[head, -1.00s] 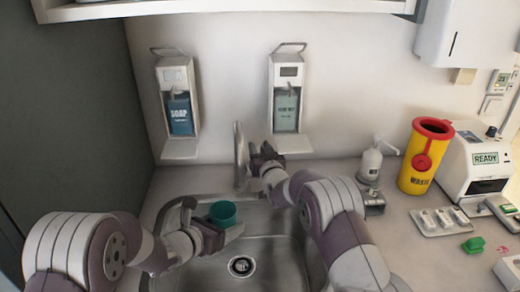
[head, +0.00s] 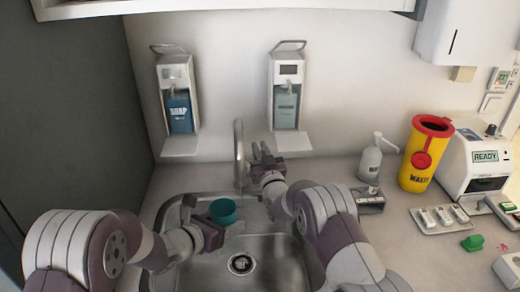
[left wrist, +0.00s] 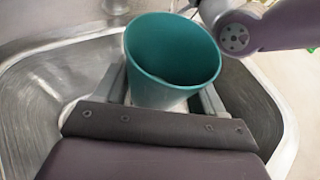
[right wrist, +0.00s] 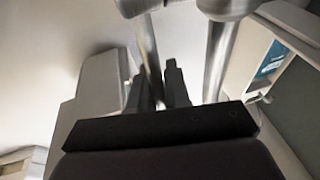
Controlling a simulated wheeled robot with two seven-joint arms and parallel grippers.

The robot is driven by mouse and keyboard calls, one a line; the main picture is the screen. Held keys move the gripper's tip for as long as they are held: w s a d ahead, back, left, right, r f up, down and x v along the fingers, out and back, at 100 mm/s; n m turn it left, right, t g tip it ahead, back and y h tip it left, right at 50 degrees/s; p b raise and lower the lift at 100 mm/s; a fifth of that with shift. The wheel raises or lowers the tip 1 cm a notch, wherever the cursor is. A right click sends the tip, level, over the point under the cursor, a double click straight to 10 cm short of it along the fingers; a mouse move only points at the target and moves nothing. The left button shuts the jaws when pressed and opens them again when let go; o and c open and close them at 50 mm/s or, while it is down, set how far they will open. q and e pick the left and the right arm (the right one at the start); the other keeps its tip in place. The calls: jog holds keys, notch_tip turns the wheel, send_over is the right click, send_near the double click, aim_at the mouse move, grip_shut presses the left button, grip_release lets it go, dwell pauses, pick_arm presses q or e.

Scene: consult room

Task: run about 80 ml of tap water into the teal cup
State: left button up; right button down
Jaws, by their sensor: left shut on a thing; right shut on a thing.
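The teal cup (head: 223,212) is upright over the sink, below and slightly left of the tap (head: 239,150). My left gripper (head: 212,232) is shut on the cup, with a finger on each side of it in the left wrist view (left wrist: 165,98). The cup's open mouth and teal inner wall (left wrist: 165,50) show there, and I see no water in it. My right gripper (head: 262,158) is just right of the tap. In the right wrist view its fingers (right wrist: 158,92) are closed about a thin metal rod (right wrist: 150,55), apparently the tap's lever. No water stream is visible.
The steel sink (head: 205,272) has a drain (head: 241,264) in its floor. Soap (head: 178,95) and second (head: 286,95) dispensers hang on the wall above. A pump bottle (head: 370,160), yellow waste bin (head: 423,160) and tray (head: 440,222) stand on the right counter.

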jog(key=c, duration=1.2)
grip_release()
jog(key=shift+o, duration=0.2)
jog(key=v, duration=1.2)
jog(key=shift+r, duration=0.1)
